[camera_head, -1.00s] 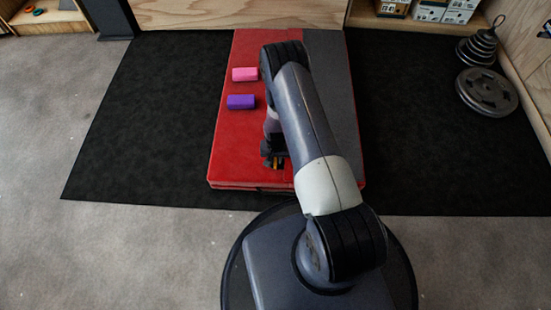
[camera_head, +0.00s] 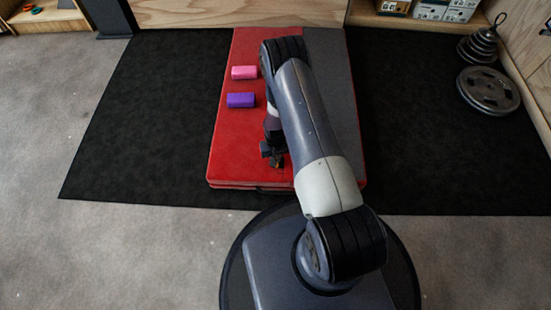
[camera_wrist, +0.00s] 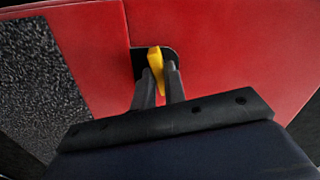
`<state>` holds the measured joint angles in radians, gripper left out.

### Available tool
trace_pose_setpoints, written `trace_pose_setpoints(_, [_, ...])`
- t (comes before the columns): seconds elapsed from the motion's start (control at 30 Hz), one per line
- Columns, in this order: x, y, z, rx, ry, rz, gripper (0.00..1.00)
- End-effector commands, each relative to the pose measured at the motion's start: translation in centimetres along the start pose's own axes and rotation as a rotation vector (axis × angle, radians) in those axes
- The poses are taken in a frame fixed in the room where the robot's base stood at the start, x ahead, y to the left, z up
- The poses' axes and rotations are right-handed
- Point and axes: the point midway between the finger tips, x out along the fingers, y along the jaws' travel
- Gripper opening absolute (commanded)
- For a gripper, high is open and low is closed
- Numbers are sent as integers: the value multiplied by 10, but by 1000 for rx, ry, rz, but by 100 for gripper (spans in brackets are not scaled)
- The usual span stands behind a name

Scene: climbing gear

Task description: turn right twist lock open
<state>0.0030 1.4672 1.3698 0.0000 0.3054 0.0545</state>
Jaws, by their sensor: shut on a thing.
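The twist lock shows in the wrist view as a yellow handle (camera_wrist: 155,62) on a black plate (camera_wrist: 137,66) set in the red face of the pad. My gripper (camera_wrist: 160,75) is shut on the yellow handle, one dark finger on each side of it. The handle stands slightly tilted, its top leaning to the left. In the head view my gripper (camera_head: 274,160) is at the near end of the red and grey pad (camera_head: 230,150). The lock is hidden there by my gripper and arm.
A black mat (camera_head: 130,130) spreads under the pad. Weight plates (camera_head: 488,90) are stacked at the far right. Boxes (camera_head: 430,11) sit on a shelf at the back.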

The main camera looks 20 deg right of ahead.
Motion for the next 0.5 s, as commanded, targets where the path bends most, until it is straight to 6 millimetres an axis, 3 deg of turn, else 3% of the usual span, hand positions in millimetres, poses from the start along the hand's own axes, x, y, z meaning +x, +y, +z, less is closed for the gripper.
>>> trace_pose_setpoints(0.5, [1,0,-2,-491,4,1,0])
